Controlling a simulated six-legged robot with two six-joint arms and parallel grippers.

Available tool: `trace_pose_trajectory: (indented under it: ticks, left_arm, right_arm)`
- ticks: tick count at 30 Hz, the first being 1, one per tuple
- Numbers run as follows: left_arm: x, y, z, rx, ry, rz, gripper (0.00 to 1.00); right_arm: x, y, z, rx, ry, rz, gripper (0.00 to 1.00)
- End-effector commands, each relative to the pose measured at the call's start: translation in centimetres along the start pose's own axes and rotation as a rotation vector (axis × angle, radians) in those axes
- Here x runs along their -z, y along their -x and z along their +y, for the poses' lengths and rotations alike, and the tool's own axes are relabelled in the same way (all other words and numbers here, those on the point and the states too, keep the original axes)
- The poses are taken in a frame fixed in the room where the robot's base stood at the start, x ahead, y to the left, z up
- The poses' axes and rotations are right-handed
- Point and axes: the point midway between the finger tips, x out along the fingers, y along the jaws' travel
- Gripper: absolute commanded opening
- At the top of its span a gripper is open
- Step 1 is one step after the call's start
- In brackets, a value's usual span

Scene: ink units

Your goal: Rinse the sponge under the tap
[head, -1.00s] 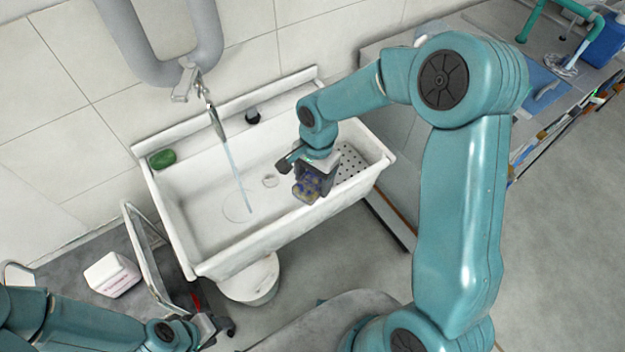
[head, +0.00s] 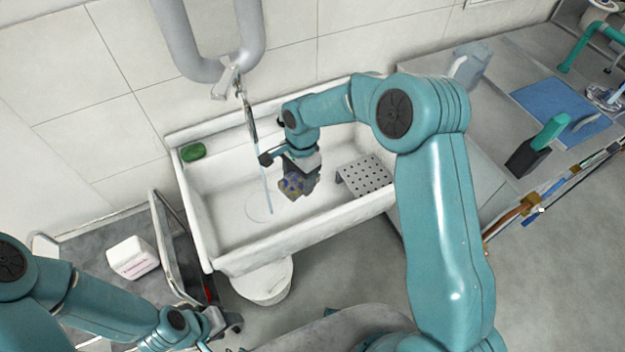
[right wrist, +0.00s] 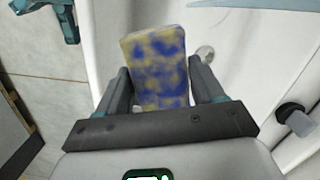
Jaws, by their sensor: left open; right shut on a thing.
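The sponge (head: 291,184) is yellowish with blue stains. My right gripper (head: 296,172) is shut on it and holds it over the white sink (head: 230,262), just right of the water stream. The sponge also shows between the fingers in the right wrist view (right wrist: 157,68). The tap (head: 248,112) hangs from the wall above the sink, and a thin stream of water (head: 265,185) runs from it into the basin. The sponge looks apart from the stream in the head view. My left gripper (head: 228,326) is open and empty at lower left, in front of the sink.
A green soap (head: 193,151) lies on the sink's back left corner. A perforated plate (head: 366,177) is at the sink's right end. A metal frame (head: 172,250) and white box (head: 132,257) are at left.

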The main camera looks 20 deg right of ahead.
Motion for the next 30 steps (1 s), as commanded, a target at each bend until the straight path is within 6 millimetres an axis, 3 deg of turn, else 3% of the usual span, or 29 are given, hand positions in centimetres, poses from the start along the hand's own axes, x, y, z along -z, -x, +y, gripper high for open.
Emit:
trace_pose_trajectory:
  ticks: [15,30]
  left_arm:
    - [0.0,-1.3,-0.5,0.0,0.0,0.0,0.51]
    - [0.0,-1.4,-0.5,0.0,0.0,0.0,0.51]
  right_arm:
    - [-1.6,-1.9,-5.7,-0.001,0.001,0.0,0.43]
    - [-1.8,-2.0,-6.6,-0.002,0.0,0.0,0.43]
